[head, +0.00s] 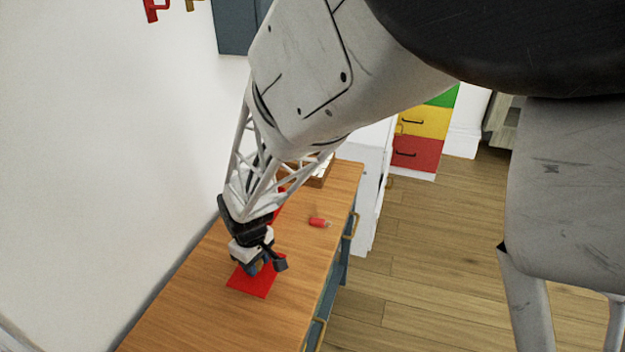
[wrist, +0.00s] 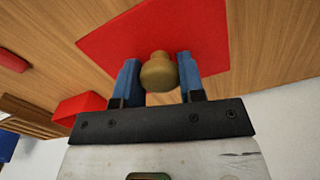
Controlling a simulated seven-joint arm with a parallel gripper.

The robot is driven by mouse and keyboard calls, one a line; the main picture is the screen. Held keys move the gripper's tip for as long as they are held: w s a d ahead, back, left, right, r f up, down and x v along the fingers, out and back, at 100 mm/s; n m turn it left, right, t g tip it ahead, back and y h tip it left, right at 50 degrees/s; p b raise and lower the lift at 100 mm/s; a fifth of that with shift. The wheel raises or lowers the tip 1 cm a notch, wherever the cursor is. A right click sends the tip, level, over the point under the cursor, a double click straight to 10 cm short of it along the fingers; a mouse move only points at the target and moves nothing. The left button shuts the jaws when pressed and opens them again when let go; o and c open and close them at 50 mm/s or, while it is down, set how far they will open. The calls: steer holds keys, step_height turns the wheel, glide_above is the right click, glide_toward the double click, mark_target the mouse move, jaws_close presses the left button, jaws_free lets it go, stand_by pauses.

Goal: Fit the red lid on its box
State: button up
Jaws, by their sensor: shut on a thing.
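The red lid (head: 252,284) is a flat red square with a round brass knob, over the near part of the wooden top. In the wrist view the lid (wrist: 200,35) lies below the knob (wrist: 158,72), which sits between my two blue fingers. My gripper (head: 262,267) is shut on the knob; in the wrist view the gripper (wrist: 158,80) has a finger on each side of it. I cannot tell whether the lid touches the wood. A red box (wrist: 82,106) stands apart from the lid, partly hidden by my gripper; in the head view my arm hides most of it (head: 280,208).
A white wall (head: 90,160) runs along the left side.

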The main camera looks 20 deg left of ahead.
steer(key=w+a+r, duration=0.2)
steer(key=w+a, duration=0.1)
steer(key=w, duration=0.5)
steer(key=w+a+r, duration=0.2)
steer(key=w+a, duration=0.2)
steer(key=w, duration=0.5)
steer(key=w+a+r, duration=0.2)
steer(key=w+a, duration=0.1)
steer(key=w, duration=0.6)
steer(key=shift+w+a+r, duration=0.25)
steer(key=shift+a+r, duration=0.1)
steer(key=shift+a, duration=0.05)
steer(key=shift+f, duration=0.2)
steer(key=shift+f, duration=2.7)
steer(key=shift+f, duration=0.5)
steer(key=o, duration=1.5)
steer(key=shift+r, duration=0.2)
